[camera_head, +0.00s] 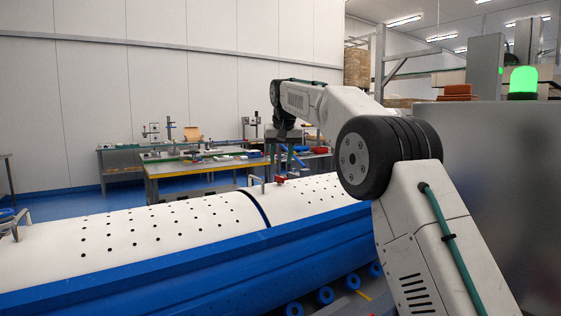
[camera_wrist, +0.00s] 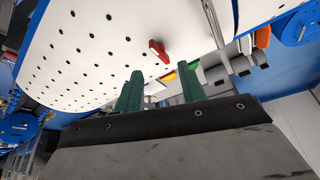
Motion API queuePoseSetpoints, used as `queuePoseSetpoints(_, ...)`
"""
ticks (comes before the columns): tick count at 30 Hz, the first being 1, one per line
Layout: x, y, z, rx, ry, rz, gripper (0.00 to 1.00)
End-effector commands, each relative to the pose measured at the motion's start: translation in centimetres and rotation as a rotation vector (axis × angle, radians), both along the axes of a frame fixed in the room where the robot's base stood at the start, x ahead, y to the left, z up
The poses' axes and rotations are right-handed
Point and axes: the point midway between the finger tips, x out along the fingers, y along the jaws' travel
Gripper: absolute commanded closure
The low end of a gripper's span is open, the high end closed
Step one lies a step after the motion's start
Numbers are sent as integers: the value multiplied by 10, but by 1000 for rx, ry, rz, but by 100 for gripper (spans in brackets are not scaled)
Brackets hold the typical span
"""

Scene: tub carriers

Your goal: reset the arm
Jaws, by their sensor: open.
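My arm (camera_head: 325,105) rises from the lower right of the head view, bends at a large black joint, and reaches left over the white perforated drums. Its dark wrist hangs down near the far side of the drums; the fingertips are not clear there. In the wrist view, the two green fingers of my gripper (camera_wrist: 159,84) stand apart with nothing between them. A red handle (camera_wrist: 157,50) shows beyond the fingers, on the white perforated surface. It also shows in the head view (camera_head: 279,180), on top of the drums below my wrist.
A white perforated drum (camera_head: 160,235) lies in a long blue trough (camera_head: 190,275) across the front. A workbench (camera_head: 205,166) with small items stands behind it. A grey metal cabinet (camera_head: 500,170) with a green lamp (camera_head: 523,81) is close on the right. Open air lies above the drums.

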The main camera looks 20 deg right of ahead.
Motion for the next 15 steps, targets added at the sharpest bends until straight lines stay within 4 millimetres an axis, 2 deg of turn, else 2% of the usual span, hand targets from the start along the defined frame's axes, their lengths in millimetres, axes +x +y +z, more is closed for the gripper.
queuePoseSetpoints(6, 1, 0, -4, -4, 1, 12, 60)
queuePoseSetpoints(8, 0, 0, -17, -5, 24, 18, 60)
queuePoseSetpoints(10, -6, 0, -41, -8, 70, 28, 60)
queuePoseSetpoints(13, -33, -1, -64, -11, 137, 41, 60)
queuePoseSetpoints(15, -62, -3, -73, -11, 179, 52, 60)
